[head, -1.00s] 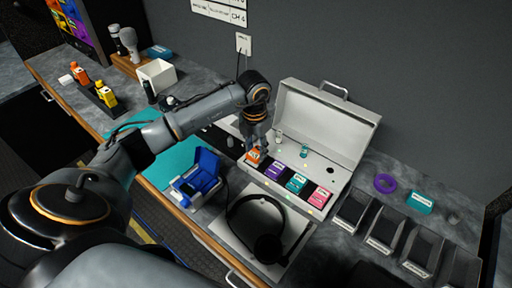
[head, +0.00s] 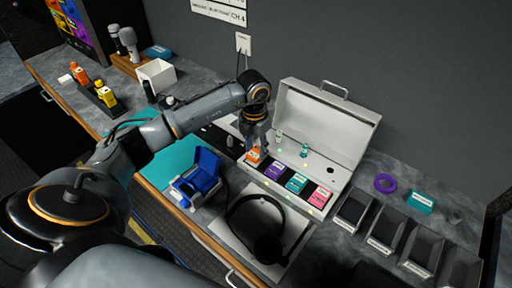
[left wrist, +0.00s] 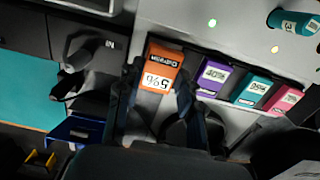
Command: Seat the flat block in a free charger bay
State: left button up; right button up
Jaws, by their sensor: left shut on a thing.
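An orange flat block (head: 254,155) with a white label stands at the left end of the front row of the open charger case (head: 322,116). My left gripper (head: 256,146) comes down over it, shut on it. In the left wrist view the orange block (left wrist: 161,69) shows between the two dark fingers (left wrist: 157,95). A purple block (head: 273,168), a teal block (head: 296,183) and a pink block (head: 319,196) stand in a row to its right. I cannot tell how deep the orange block sits. My right gripper is not in view.
A blue open box (head: 196,178) stands left of the case's front. Black headphones (head: 262,238) lie in front. A purple ring (head: 385,183) and empty dark trays (head: 390,230) are to the right.

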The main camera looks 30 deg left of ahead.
aim_at(255, 153)
pick_arm(q)
jog(key=shift+f+b, duration=0.65)
jog(key=shift+f, duration=0.15)
jog(key=o, duration=1.2)
jog(key=r, duration=1.2)
jog(key=shift+s, duration=0.25)
